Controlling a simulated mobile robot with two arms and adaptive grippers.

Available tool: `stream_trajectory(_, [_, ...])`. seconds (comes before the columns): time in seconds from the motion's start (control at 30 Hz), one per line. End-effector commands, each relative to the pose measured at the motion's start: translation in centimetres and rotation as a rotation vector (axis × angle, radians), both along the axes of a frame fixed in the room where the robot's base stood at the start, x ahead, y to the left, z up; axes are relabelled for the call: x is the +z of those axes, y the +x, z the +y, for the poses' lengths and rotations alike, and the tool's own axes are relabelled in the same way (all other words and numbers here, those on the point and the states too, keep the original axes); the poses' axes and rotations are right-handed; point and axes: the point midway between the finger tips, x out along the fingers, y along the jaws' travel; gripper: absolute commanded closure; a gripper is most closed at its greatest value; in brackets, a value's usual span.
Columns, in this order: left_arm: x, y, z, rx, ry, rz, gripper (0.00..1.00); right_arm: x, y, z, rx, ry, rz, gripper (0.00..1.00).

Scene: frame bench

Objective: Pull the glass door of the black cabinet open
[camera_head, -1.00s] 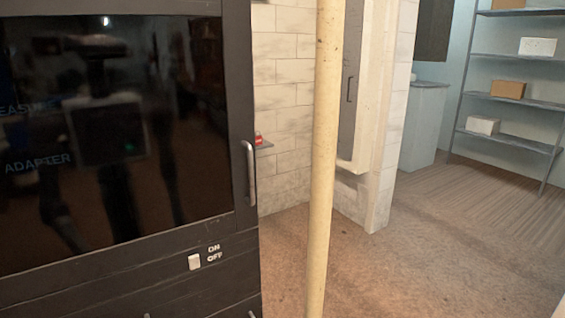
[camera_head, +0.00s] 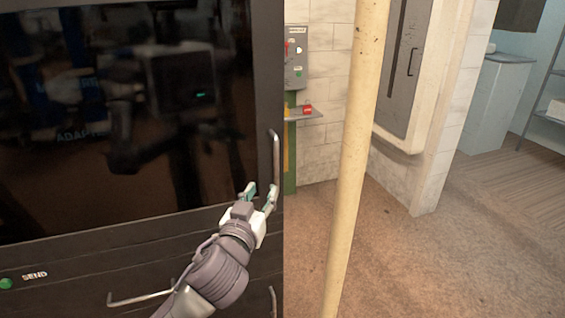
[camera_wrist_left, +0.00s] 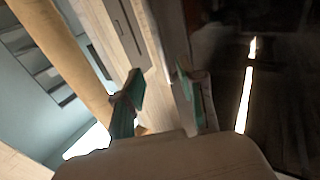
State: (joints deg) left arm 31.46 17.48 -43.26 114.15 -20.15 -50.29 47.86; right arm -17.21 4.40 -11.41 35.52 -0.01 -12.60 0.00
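The black cabinet's dark glass door (camera_head: 120,110) fills the left of the head view and looks closed. Its upright metal handle (camera_head: 276,155) is at the door's right edge. My left gripper (camera_head: 261,190) is at the handle's lower end, with its two green-padded fingers apart. I cannot tell whether the handle is between the fingers or whether they touch it. In the left wrist view my left gripper (camera_wrist_left: 160,102) is open, with the dark glass door (camera_wrist_left: 285,90) to its right. My right gripper is not in view.
A cream pole (camera_head: 358,150) stands close to the right of the cabinet. Behind it are a grey control box (camera_head: 296,65) and a small shelf with a red item (camera_head: 307,109). A lower handle (camera_head: 140,299) juts from the cabinet front. Floor at right (camera_head: 480,250) is clear.

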Motion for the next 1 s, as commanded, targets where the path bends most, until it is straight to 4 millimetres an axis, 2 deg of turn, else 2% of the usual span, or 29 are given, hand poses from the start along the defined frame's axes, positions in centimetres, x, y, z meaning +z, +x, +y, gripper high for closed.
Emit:
stream_trajectory(0.3, [0.4,6.7,-1.9,0.001,0.003,0.000,0.61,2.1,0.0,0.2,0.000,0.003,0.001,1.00])
stream_trajectory(0.5, [0.2,9.7,-2.8,0.000,0.002,0.000,0.61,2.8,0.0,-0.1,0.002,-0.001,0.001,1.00])
stream_trajectory(0.7, [0.1,11.2,-3.2,0.000,0.002,-0.001,0.61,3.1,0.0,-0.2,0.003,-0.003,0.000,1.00])
stream_trajectory(1.0, [0.0,11.4,-3.2,-0.001,0.001,0.000,0.61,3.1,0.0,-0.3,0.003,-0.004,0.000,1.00])
